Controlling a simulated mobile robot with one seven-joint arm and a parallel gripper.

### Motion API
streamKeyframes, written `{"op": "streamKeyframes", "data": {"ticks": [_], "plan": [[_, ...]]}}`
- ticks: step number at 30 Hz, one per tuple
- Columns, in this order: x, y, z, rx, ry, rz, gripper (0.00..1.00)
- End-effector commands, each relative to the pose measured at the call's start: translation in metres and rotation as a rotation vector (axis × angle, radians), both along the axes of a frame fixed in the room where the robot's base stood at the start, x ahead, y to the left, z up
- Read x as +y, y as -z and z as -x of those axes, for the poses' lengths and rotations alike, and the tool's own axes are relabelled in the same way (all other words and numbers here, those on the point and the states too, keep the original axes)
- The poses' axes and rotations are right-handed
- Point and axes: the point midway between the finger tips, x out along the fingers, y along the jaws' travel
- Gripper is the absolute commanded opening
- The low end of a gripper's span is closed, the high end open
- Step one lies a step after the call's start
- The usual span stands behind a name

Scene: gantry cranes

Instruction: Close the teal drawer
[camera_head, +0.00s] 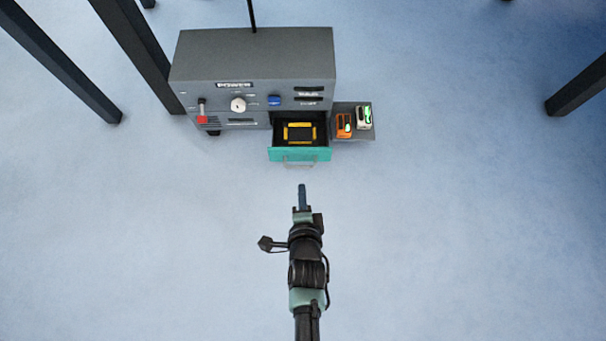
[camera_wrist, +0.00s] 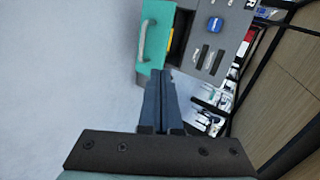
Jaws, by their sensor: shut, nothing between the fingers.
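The teal drawer (camera_head: 314,155) is pulled out from the lower front of a grey cabinet (camera_head: 250,55), with a pale bar handle (camera_head: 299,163) on its front. Inside it lies a black thing with yellow edges (camera_head: 300,132). My gripper (camera_head: 302,187) is shut and empty, a short way in front of the drawer and apart from it in the head view. In the wrist view the drawer front (camera_wrist: 155,38) is teal with its handle (camera_wrist: 146,40) to the left, just beyond my fingertips (camera_wrist: 160,75).
The cabinet carries a red-tipped lever (camera_head: 202,118), a white knob (camera_head: 238,104) and a blue button (camera_head: 274,100). A small side shelf (camera_head: 353,137) right of the drawer holds an orange device (camera_head: 344,125) and a white-green one (camera_head: 364,117). Dark posts stand around. The floor is clear.

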Motion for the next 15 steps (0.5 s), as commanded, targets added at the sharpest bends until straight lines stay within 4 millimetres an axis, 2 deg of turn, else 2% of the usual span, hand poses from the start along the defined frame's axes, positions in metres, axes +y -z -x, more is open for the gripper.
{"op": "streamKeyframes", "data": {"ticks": [1, 3, 8, 15], "plan": [[-0.001, 0.032, 0.015, 0.028, 0.016, -0.020, 0.00], [-0.002, 0.050, 0.028, 0.053, 0.034, -0.042, 0.00], [-0.003, 0.066, 0.039, 0.076, 0.053, -0.064, 0.00], [-0.002, 0.086, 0.015, 0.074, 0.053, -0.064, 0.00]]}}
